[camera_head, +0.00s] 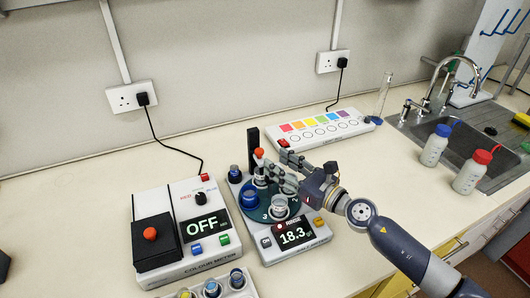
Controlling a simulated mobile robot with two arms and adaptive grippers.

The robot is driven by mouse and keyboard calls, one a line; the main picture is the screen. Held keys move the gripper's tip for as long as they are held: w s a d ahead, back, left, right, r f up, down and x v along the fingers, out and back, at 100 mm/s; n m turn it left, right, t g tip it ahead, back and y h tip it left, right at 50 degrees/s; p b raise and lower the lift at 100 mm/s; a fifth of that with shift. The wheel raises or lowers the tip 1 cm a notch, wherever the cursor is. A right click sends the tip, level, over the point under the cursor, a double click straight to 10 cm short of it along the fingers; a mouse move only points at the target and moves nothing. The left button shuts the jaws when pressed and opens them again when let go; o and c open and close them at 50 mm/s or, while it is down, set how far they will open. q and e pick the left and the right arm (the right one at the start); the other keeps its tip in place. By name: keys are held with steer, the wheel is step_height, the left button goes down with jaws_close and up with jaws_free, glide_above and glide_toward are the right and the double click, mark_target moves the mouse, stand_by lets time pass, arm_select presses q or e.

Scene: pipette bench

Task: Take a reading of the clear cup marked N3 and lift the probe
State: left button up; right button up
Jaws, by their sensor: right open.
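The probe meter (290,258) stands mid-counter with a dark turntable (262,213) carrying several cups. Its display (295,235) reads 18.3 with smaller text above. A clear cup (279,207) sits at the front of the turntable, near a printed 3. A blue cup (250,198) sits at its left, and another cup's mark cannot be read. A red-orange knob (258,153) shows beside the black post (253,138) at the back; the probe below is partly hidden. My right gripper (268,169) is open, close to the knob and over the turntable's back. My left gripper is not in view.
The colour meter (172,262), reading OFF, stands at left. A light box (322,130) with coloured squares lies behind. A sink (470,145) and two capped bottles (434,147) (471,173) are at right. A cup rack (246,291) is at the front edge.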

mark_target(262, 153)
steer(key=x, duration=0.5)
steer(key=shift+w+a, duration=0.25)
steer(key=shift+c, duration=0.6)
jaws_close()
